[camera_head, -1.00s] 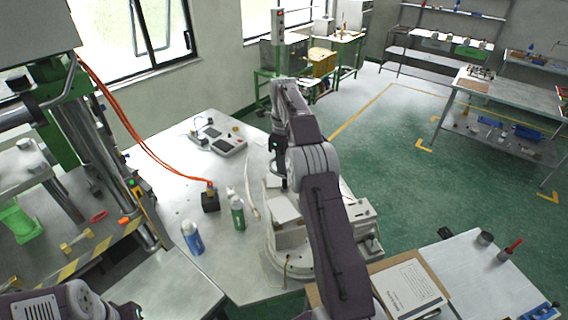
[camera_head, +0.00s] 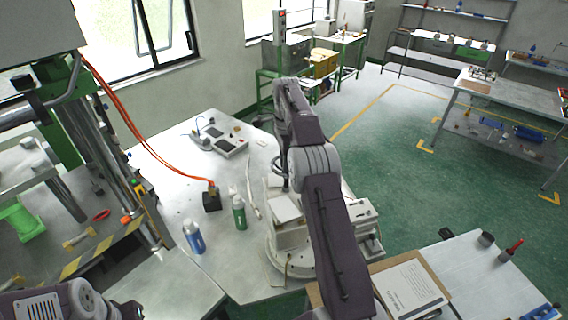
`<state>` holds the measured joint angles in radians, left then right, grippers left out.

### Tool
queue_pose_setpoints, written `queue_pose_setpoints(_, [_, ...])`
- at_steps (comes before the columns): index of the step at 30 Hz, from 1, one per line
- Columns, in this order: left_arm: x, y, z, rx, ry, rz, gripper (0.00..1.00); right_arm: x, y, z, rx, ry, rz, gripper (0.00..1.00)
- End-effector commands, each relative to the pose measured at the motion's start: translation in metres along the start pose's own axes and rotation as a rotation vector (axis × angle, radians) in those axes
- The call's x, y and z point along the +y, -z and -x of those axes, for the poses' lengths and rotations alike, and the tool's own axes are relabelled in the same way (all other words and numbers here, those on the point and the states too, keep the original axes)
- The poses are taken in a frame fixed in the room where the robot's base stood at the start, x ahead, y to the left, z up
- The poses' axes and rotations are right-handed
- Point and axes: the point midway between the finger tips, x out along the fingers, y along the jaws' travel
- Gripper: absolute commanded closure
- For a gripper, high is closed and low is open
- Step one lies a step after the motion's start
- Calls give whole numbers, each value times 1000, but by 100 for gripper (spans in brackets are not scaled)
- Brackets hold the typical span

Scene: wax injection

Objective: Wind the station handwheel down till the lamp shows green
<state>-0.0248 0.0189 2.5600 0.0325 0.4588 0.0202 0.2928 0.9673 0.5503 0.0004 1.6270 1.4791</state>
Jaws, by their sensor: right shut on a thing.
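The wax injection station (camera_head: 286,236) is a white machine on a round base at the middle of the bench. Its handwheel (camera_head: 276,168) shows as a small dark ring, partly hidden by my right arm. My right gripper (camera_head: 284,178) is at the handwheel and shut on it; its fingers are mostly hidden behind my arm. A small box with a red light (camera_head: 280,15) tops a post behind my arm; I see no green light on it. Only a part of my left arm shows at the bottom left, and its gripper is out of view.
On the bench, a green bottle (camera_head: 239,212), a blue-and-white bottle (camera_head: 194,237) and a black block (camera_head: 211,201) with orange hoses stand left of the station. A grey device (camera_head: 228,145) lies farther back.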

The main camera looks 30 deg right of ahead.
Motion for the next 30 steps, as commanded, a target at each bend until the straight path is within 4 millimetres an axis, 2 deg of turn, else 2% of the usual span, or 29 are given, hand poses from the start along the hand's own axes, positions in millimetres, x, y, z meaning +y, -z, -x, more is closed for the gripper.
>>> queue_pose_setpoints(30, [0, 0, 0, 0, 0, 0, 100, -3, 2, 4, 12, 9, 959, 100])
